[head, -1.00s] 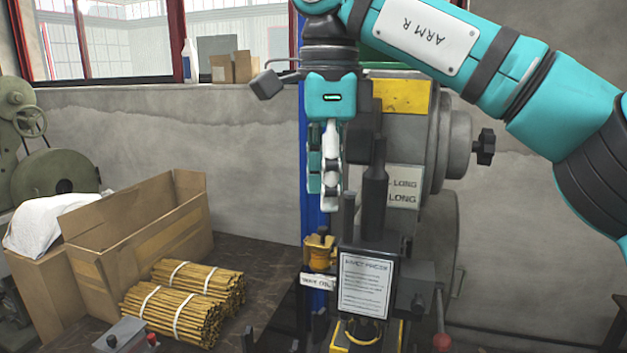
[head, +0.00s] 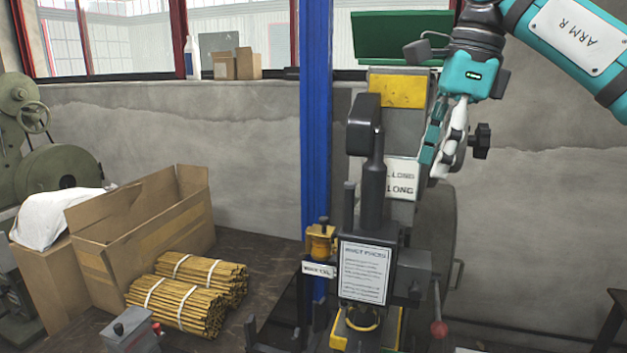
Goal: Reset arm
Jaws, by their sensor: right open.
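My right gripper (head: 440,165) shows in the head view, hanging down from the teal arm marked ARM R. It is open and empty, to the right of the rivet press (head: 372,200) and in front of the grey machine body behind it. It is apart from the press's dark upright ram. A white paper notice (head: 364,273) is on the press front. A lever with a red knob (head: 439,328) stands at the press's lower right. My left gripper is not in view.
Two bundles of brass-coloured rods (head: 178,307) lie on the dark table beside an open cardboard box (head: 140,238). A small grey control box (head: 130,330) stands at the front. A blue post (head: 316,130) rises behind the press. The wall area to the right is clear.

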